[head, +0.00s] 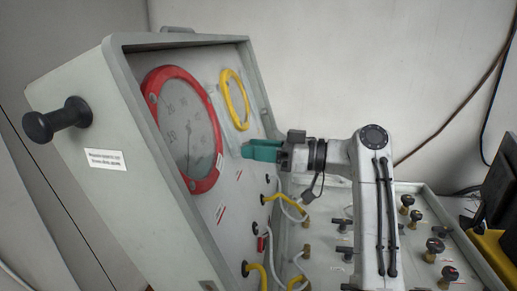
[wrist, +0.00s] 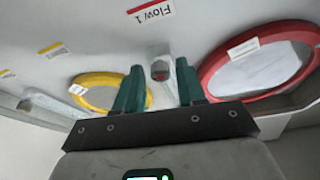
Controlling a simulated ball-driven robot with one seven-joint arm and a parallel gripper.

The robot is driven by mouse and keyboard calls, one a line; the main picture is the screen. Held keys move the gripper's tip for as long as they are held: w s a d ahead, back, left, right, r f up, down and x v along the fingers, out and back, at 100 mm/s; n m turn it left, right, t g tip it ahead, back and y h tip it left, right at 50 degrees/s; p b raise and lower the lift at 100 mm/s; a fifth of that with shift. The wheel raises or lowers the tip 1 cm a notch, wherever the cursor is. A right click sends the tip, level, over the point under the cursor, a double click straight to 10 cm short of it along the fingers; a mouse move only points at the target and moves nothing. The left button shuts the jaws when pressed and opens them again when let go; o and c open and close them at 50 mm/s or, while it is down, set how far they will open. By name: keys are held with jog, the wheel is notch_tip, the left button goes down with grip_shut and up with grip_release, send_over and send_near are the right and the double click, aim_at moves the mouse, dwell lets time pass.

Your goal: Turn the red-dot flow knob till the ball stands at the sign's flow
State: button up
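My gripper (head: 262,150) has two teal fingers and is close to the upright panel face, right of the red-rimmed gauge. In the wrist view, the fingers of my gripper (wrist: 159,85) stand apart. The end of a clear flow tube (wrist: 160,70) with a small dark part shows between and beyond them; I cannot tell whether they touch it. A "Flow 1" label (wrist: 151,10) is above it. A second clear tube (wrist: 45,103) lies at the left by the yellow ring. I cannot make out a red dot, the ball or a sign giving the flow.
The red-rimmed gauge (head: 190,125) and yellow-rimmed gauge (head: 235,98) are on the panel. Yellow hoses (head: 285,200) and grey hoses hang below my gripper. Several brass-stemmed black knobs (head: 434,246) stand on the lower deck at right. A black handle (head: 57,120) juts from the case's left side.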

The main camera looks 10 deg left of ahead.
grip_shut()
jog(key=shift+f+n+b, duration=0.2)
jog(key=shift+n+b, duration=0.2)
jog(key=shift+b, duration=0.6)
jog(key=n+g+b, duration=0.2)
jog(key=n, duration=0.3)
jog(key=n+g+h+b, duration=0.1)
jog(key=n+b, duration=0.1)
jog(key=n, duration=0.3)
jog(key=w+r+n+g+b, duration=0.1)
jog(key=n+g+b, duration=0.1)
jog(key=n, duration=0.3)
jog(key=shift+n+g+h, duration=0.3)
jog(key=shift+n+h, duration=0.1)
jog(key=shift+f+n, duration=0.15)
jog(key=shift+n, duration=0.15)
